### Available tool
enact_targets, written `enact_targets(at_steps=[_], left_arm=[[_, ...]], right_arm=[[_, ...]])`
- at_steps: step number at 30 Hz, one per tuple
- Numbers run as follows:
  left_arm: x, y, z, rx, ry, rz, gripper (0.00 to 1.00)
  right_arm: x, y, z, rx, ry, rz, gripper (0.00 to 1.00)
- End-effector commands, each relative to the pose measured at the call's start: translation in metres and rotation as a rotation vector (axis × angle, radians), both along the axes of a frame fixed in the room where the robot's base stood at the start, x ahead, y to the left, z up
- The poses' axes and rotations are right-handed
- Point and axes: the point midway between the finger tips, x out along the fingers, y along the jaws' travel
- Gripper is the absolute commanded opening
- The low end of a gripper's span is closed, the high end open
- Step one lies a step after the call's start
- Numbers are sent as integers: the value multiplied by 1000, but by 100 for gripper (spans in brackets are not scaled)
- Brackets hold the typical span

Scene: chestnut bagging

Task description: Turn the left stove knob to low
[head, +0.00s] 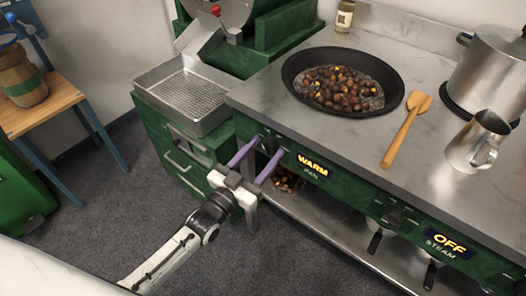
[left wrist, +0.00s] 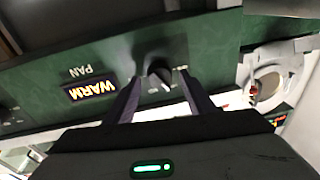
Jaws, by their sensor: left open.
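The left stove knob (left wrist: 160,73) is black and sits on the green front panel. In the left wrist view it shows upside down between the tips of my left gripper (left wrist: 160,86). In the head view the same gripper (head: 270,146) reaches the panel from below left, its two purple fingers apart, one on each side of the knob. I cannot tell whether a finger touches it. The lit display beside the knob reads WARM, PAN (head: 313,164); it also shows inverted in the left wrist view (left wrist: 88,90). My right gripper is not in view.
A second knob (head: 395,215) and an OFF, STEAM display (head: 450,242) are farther right. On the steel counter are a black pan (head: 293,88) of chestnuts, a wooden spatula (head: 402,136), a metal pitcher (head: 470,150) and a pot (head: 490,75). A mesh tray (head: 185,95) stands left.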

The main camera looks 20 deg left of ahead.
Motion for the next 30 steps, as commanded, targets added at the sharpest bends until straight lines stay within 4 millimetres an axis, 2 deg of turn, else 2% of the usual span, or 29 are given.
enact_targets(at_steps=[5, 15, 18, 24, 30], left_arm=[[-11, 3, -2, 1, 3, 0, 50], [-73, 21, -9, 1, 4, 0, 50], [-86, 25, -10, 1, 2, 0, 50], [-98, 29, -11, 1, 1, 0, 50], [-99, 29, -11, 0, 0, 0, 50]], right_arm=[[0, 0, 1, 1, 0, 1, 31], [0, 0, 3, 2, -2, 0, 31], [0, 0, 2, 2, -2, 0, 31], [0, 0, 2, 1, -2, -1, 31], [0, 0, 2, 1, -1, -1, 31]])
